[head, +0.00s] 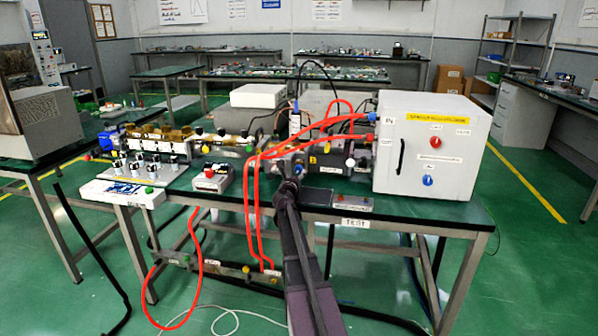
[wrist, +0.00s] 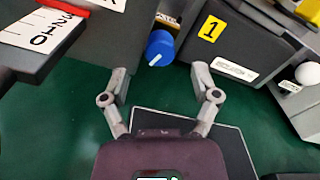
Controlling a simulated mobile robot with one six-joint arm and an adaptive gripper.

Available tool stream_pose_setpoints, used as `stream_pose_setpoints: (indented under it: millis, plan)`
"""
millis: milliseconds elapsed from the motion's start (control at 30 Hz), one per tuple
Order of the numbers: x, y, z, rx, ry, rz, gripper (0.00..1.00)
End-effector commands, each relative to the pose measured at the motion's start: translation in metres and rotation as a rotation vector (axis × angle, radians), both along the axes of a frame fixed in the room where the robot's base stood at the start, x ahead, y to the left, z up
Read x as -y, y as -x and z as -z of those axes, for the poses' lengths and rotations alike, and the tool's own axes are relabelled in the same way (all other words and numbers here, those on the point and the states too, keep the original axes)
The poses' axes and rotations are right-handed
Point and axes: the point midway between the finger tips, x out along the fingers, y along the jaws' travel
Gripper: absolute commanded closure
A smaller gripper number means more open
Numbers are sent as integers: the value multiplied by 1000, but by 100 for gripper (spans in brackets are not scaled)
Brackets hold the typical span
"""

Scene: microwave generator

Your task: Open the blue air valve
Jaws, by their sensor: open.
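A blue round knob with a white pointer line (wrist: 160,48) sits on a dark housing in the wrist view. Its pointer is tilted, running from lower left to upper right. A small label lies just above it, partly hidden. My gripper (wrist: 160,72) is open and empty, its two fingers spread on either side of the knob's lower edge, with a gap between them and the knob. In the head view my gripper (head: 290,184) is low over the workbench at the valve blocks, and the knob there is too small to make out surely.
A yellow "1" label (wrist: 211,29) marks the block right of the knob. A numbered scale plate (wrist: 42,27) juts in at left. Red hoses (head: 256,180) hang close left of my arm. A white box (head: 430,145) with red and blue knobs stands at right.

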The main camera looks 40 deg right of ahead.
Motion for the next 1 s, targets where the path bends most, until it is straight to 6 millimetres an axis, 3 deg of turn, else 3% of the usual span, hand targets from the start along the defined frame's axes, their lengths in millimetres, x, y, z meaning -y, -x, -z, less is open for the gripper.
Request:
stream_pose_setpoints:
  millis: [300,733,767,1000]
  plan:
    - [27,-24,0,0,0,-1,21]
    - [31,-26,0,0,0,-1,21]
    - [31,-26,0,0,0,-1,24]
    - [31,-26,0,0,0,-1,96]
